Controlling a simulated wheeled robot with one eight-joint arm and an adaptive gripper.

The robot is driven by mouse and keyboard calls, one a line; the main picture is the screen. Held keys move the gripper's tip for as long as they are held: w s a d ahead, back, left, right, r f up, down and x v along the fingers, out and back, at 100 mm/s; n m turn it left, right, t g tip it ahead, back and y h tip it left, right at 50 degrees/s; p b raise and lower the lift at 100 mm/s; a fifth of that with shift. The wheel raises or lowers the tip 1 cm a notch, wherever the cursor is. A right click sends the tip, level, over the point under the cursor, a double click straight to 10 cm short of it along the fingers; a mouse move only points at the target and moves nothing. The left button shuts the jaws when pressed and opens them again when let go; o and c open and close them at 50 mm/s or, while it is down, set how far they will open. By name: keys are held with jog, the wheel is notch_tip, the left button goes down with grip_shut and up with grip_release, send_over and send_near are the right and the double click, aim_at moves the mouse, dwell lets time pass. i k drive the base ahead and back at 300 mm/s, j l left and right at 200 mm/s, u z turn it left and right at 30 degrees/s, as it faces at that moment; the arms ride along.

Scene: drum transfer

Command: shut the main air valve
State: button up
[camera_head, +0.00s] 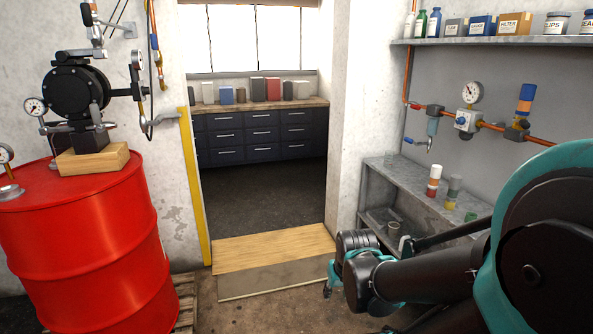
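On the right wall an orange air pipe (543,141) runs through several fittings. A brass-coloured fitting (517,131) on it carries an upright part with blue and orange bands (525,98). A small blue-handled lever (414,141) sits at the lower left, below the filter unit (433,122). I cannot tell for sure which of these is the main air valve, or its exact setting. My gripper (329,291) hangs low at the end of my arm, left of the grey shelf and well apart from the pipe. Its fingers are small and partly hidden by my arm.
A round gauge (472,92) tops a regulator (466,122). A grey shelf (411,181) holds banded cylinders below the pipe. My arm covers the lower right. A red drum (88,245) with a black pump (77,92) stands left. The doorway floor (262,201) is clear.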

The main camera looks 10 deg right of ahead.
aim_at(417, 107)
jog(key=i+j+z, duration=0.1)
jog(key=i+z, duration=0.25)
jog(key=i+j+z, duration=0.25)
jog(key=i+z, duration=0.15)
jog(key=i+j+z, duration=0.35)
jog(key=i, duration=0.15)
